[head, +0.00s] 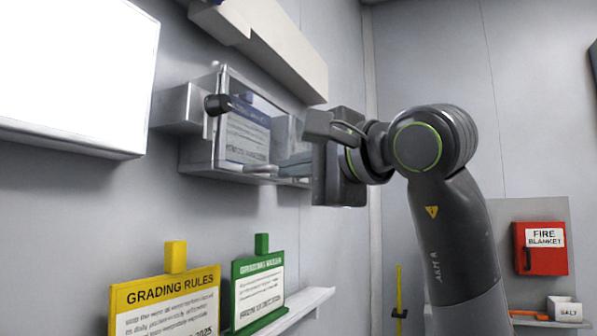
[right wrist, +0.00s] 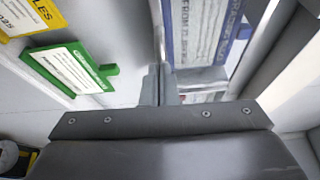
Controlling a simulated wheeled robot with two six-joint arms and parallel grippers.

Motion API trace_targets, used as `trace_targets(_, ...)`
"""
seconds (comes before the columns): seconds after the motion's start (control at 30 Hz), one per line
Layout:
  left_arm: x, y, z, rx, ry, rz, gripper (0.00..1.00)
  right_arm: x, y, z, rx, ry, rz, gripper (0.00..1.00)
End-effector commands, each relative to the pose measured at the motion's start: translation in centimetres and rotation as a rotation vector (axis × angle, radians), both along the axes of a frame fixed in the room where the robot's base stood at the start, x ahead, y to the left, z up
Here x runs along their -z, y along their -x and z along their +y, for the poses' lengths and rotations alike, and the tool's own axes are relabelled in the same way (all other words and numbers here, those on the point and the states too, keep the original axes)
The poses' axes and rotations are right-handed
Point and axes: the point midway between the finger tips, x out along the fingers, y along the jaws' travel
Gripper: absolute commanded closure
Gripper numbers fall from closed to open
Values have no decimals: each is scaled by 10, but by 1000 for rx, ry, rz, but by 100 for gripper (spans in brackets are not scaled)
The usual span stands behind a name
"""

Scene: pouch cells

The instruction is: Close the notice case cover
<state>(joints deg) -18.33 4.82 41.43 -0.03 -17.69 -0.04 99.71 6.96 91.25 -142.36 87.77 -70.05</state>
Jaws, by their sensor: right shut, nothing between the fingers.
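The notice case (head: 198,155) is a grey metal box on the left wall. Its clear cover (head: 228,88) has a dark round knob (head: 217,104) near its left edge. A white notice with a blue header (head: 247,137) shows through the cover; it also shows in the right wrist view (right wrist: 192,35). The cover seems to stand off the case, but I cannot tell how far. My right gripper (head: 298,158) is at the case's right end, its fingers partly hidden. In the right wrist view its fingers (right wrist: 158,84) are shut and empty, close to a thin clear edge; contact is unclear. My left gripper is out of view.
A yellow "Grading Rules" sign (head: 165,302) and a green sign (head: 258,289) stand below the case. A pale box-shaped fixture (head: 285,50) juts out above it. A bright white panel (head: 75,70) is at left. A red fire blanket box (head: 540,249) hangs at right.

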Motion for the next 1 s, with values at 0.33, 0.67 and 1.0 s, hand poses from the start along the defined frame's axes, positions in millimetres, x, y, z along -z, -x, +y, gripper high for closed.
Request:
trace_targets(0.33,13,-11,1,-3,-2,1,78,0,67,19,0,0,-8,100)
trace_targets(0.67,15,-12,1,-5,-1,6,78,-2,92,28,5,-2,-5,100)
trace_targets(1.0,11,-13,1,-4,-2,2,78,14,67,33,-44,-21,84,100)
